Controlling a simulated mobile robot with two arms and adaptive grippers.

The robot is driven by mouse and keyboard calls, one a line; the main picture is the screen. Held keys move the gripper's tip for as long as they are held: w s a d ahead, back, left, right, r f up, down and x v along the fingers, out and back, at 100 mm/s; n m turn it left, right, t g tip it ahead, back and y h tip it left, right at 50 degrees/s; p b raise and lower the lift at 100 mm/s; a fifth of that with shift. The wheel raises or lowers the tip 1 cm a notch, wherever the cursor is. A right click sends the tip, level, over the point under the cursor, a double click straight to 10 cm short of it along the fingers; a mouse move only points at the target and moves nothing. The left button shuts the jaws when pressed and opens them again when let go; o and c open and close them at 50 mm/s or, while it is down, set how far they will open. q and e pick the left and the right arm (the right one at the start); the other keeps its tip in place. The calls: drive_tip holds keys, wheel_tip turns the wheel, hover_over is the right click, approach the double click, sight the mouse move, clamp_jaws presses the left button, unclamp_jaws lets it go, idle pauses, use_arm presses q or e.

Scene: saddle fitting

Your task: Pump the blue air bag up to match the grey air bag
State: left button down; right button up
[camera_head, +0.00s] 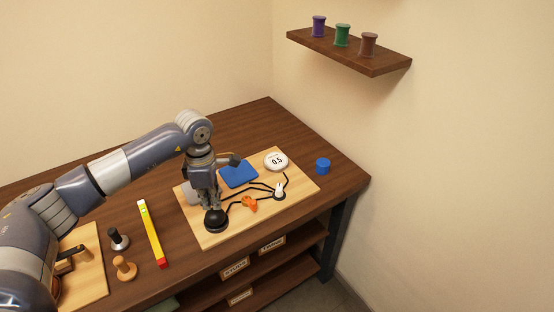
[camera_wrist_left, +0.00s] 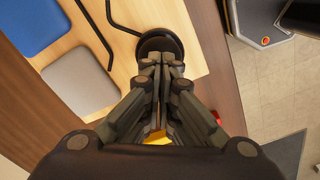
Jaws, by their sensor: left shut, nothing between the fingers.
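The blue air bag (camera_head: 238,174) lies flat on a light wooden board (camera_head: 300,180). The grey air bag (camera_head: 188,195) lies on the same board, partly hidden behind my left gripper. Both bags, blue (camera_wrist_left: 30,22) and grey (camera_wrist_left: 82,83), show in the left wrist view. A black pump bulb (camera_head: 216,220) sits at the board's front edge, with black tubing leading from it. My left gripper (camera_head: 214,207) points down with its fingers together, directly over the bulb; I cannot tell whether they touch it. A round white gauge (camera_head: 276,161) reads 0.5. My right gripper is not in view.
An orange piece (camera_head: 250,203) and a black-and-white fitting (camera_head: 279,193) sit among the tubes. A blue cylinder (camera_head: 323,165) stands right of the board. A shelf (camera_head: 345,50) holds spools.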

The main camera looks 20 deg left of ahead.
sight(214, 211)
use_arm(q)
drive_tip(key=shift+f, duration=0.2)
idle(0.5)
drive_tip(key=shift+f+b, duration=1.6)
drive_tip(key=shift+f, duration=0.15)
drive_tip(key=shift+r, duration=0.1)
drive_tip(key=shift+r+p, duration=1.05)
drive_tip(key=shift+r, duration=0.75)
drive_tip(key=shift+r, duration=0.1)
drive_tip(key=shift+r+p, duration=1.45)
drive_tip(key=shift+r, duration=1)
